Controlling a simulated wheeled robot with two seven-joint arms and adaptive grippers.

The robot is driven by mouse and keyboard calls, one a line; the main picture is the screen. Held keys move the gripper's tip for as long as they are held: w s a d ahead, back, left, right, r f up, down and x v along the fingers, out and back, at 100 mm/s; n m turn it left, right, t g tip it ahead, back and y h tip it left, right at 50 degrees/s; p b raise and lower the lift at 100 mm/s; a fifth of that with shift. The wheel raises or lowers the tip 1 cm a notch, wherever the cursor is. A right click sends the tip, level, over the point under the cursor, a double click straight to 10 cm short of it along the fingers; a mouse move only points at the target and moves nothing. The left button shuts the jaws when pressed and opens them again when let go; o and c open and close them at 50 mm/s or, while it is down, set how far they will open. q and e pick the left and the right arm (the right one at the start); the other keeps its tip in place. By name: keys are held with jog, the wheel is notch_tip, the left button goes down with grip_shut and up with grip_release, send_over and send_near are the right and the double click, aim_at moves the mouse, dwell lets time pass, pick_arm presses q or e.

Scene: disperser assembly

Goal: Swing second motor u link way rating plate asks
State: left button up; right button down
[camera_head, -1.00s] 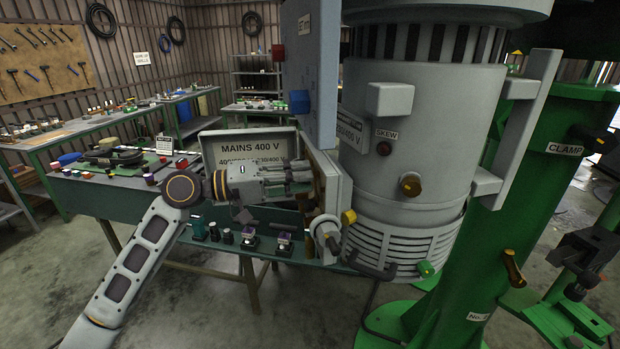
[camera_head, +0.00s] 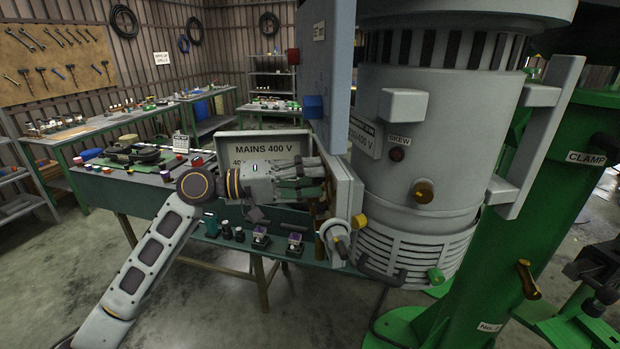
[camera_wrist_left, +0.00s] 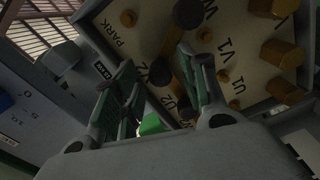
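My left gripper (camera_head: 318,168) is at the mouth of that box. In the left wrist view its two fingers (camera_wrist_left: 155,62) are apart in front of the terminal board (camera_wrist_left: 240,65), which has brass posts and marks U1, V1, W, V2, U2 and PARK. A small green piece (camera_wrist_left: 152,124) shows between the fingers; I cannot tell what it is. My right gripper is out of view.
A "MAINS 400 V" sign (camera_head: 265,149) stands behind my left gripper on a green bench (camera_head: 130,192). Small coloured parts line its front edge. A blue-grey panel (camera_head: 326,75) hangs above. A green clamp stand (camera_head: 540,190) is right of the motor.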

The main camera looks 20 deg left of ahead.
pick_arm(q)
jog(key=shift+a+f, duration=0.1)
jog(key=v, duration=1.2)
dwell(0.6)
dwell(0.4)
